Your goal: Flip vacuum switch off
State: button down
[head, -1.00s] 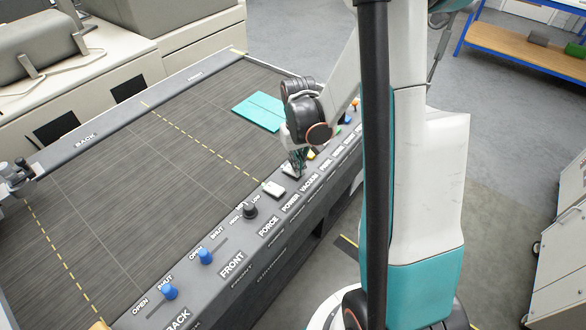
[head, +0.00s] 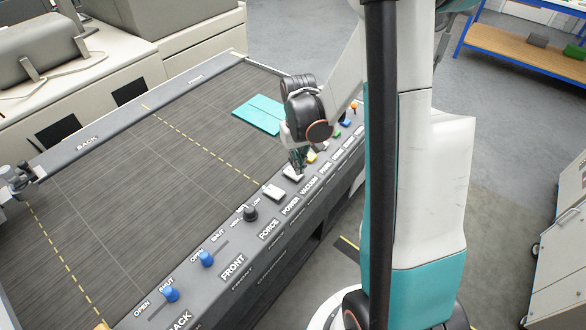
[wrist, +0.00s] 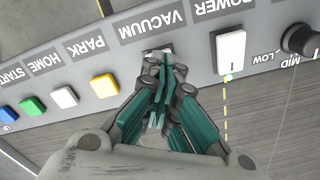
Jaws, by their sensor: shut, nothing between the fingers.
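The vacuum switch (head: 292,174) is a white rocker on the dark control strip along the table's front edge, by the VACUUM label. In the wrist view, my gripper (wrist: 158,62) covers nearly all of it; only a pale edge (wrist: 167,48) shows beyond the fingertips. My gripper (head: 300,168) is shut and empty, pointing down at the switch. I cannot tell whether the tips touch it or which way the rocker is tilted. The white power switch (wrist: 231,52) stands beside it, clear of the fingers.
Yellow (wrist: 104,86), white (wrist: 64,97) and green (wrist: 32,106) buttons lie along the strip on the other side. A black force knob (head: 249,212) and blue levers (head: 205,257) stand nearer. A teal sheet (head: 258,114) lies on the dark table (head: 130,180).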

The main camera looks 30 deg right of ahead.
jog(key=shift+r+p, duration=1.25)
jog(key=shift+r, duration=1)
